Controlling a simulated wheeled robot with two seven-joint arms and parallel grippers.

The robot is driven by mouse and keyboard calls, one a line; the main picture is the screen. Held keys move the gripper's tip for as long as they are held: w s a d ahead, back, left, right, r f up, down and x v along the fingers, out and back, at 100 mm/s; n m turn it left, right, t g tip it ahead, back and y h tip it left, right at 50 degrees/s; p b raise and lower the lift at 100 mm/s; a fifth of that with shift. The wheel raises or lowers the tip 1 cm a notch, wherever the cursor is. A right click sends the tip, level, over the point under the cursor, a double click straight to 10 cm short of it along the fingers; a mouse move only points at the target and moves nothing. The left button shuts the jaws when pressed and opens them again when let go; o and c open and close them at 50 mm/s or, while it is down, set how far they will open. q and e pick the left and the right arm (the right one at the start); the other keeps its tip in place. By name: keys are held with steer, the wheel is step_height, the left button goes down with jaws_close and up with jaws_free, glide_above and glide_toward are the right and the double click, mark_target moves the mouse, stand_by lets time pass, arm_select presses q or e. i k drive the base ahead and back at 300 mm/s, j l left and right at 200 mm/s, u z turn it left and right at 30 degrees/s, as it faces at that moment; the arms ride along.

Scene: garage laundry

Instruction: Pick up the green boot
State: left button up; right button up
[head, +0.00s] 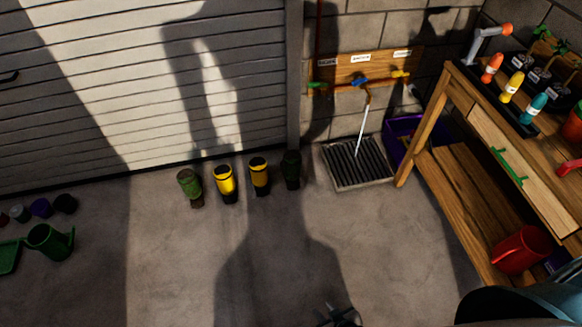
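A green boot (190,187) stands upright on the concrete floor, at the left end of a row in front of the shutter door. A second, dark green boot (291,168) stands in shadow at the right end of the row. Two yellow-and-black boots, one (225,183) and another (260,175), stand between them. My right gripper (339,316) shows only in part at the bottom edge, dark and far from the boots. Its fingers are too dark and cut off to tell whether they are open. My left gripper is not in view.
A floor grate (357,165) lies under the wall taps. A green watering can (50,241) and several pots are at left. Floor before the boots is clear.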

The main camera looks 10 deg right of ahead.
mark_target(290, 165)
steer(key=i+l+z, duration=0.15)
steer(key=l, duration=0.4)
steer(key=i+l+z, duration=0.2)
steer(key=i+l, duration=0.2)
steer(key=i+l+z, duration=0.15)
steer(key=i+l, duration=0.2)
steer(key=l, duration=0.2)
